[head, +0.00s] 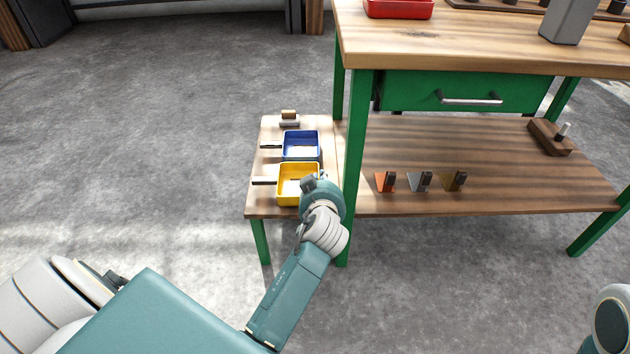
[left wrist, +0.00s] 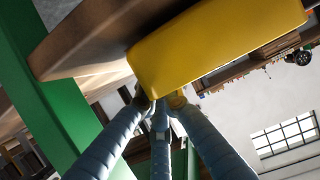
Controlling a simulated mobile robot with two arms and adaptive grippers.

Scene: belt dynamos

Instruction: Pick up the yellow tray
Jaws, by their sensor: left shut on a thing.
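The yellow tray (head: 288,199) is a small open box near the front of the low wooden side shelf. My left gripper (head: 311,183) is at the tray's right side and partly covers it in the head view. In the left wrist view the tray (left wrist: 215,42) fills the upper middle, and the gripper fingers (left wrist: 160,101) meet its near edge. The left gripper is shut on the tray. Whether the tray touches the shelf is hard to tell. My right gripper is out of view.
A blue tray (head: 301,145) sits just behind the yellow one on the side shelf (head: 262,207). A green bench leg (head: 355,150) stands close to the right of my left wrist. Several scrapers (head: 420,181) stand on the lower bench shelf. The floor at left is clear.

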